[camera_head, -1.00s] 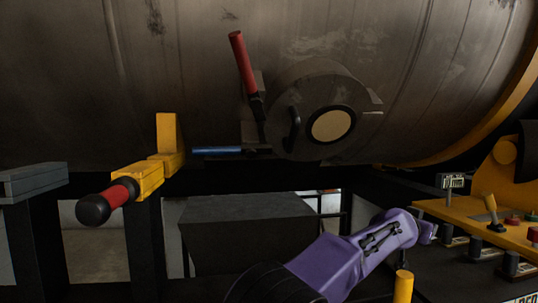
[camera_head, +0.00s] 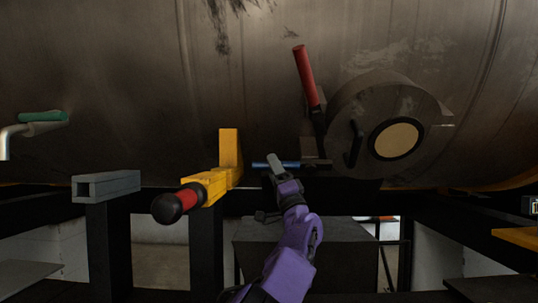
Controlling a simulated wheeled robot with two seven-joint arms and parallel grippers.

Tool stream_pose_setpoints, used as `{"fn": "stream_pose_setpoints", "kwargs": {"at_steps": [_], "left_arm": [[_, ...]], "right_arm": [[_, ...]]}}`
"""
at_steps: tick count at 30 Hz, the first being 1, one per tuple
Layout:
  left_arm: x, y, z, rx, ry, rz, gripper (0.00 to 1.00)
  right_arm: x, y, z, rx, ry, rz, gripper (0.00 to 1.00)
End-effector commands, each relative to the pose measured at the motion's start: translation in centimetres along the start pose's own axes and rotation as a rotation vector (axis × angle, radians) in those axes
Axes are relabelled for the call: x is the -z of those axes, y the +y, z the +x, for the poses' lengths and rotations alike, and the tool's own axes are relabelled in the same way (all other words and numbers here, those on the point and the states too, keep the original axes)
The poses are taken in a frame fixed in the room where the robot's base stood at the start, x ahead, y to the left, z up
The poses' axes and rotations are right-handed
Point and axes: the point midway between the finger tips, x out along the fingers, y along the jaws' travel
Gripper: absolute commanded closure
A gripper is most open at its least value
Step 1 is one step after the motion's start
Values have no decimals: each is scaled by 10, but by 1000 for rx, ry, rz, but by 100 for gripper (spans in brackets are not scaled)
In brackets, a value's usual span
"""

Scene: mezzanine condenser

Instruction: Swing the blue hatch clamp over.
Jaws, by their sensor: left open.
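The blue hatch clamp (camera_head: 291,164) is a thin bar lying level, with its right end at a dark bracket below the red handle (camera_head: 304,66). The round hatch (camera_head: 394,140) with a tan centre sits to the right of it on the large drum. My left gripper (camera_head: 273,160), on a purple arm, is raised from below and overlaps the middle of the blue bar in the picture. It is open. I cannot tell whether its fingers are around the bar or only in front of it. My right gripper is not in view.
A yellow bracket with a red and black handle (camera_head: 178,203) stands close to the left of my gripper. A grey square tube (camera_head: 106,185) and a green handle (camera_head: 42,116) are farther left. A dark box (camera_head: 345,255) stands below the drum.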

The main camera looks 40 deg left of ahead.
Motion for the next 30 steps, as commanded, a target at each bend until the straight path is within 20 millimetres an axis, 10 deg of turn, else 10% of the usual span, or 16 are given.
{"fn": "stream_pose_setpoints", "kwargs": {"at_steps": [14,20,30], "left_arm": [[1,1,32,-1,2,-1,46],[1,1,32,-2,2,-1,100],[-5,4,34,-12,-9,-24,100]], "right_arm": [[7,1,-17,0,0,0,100],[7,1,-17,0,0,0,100],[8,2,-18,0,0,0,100]]}}
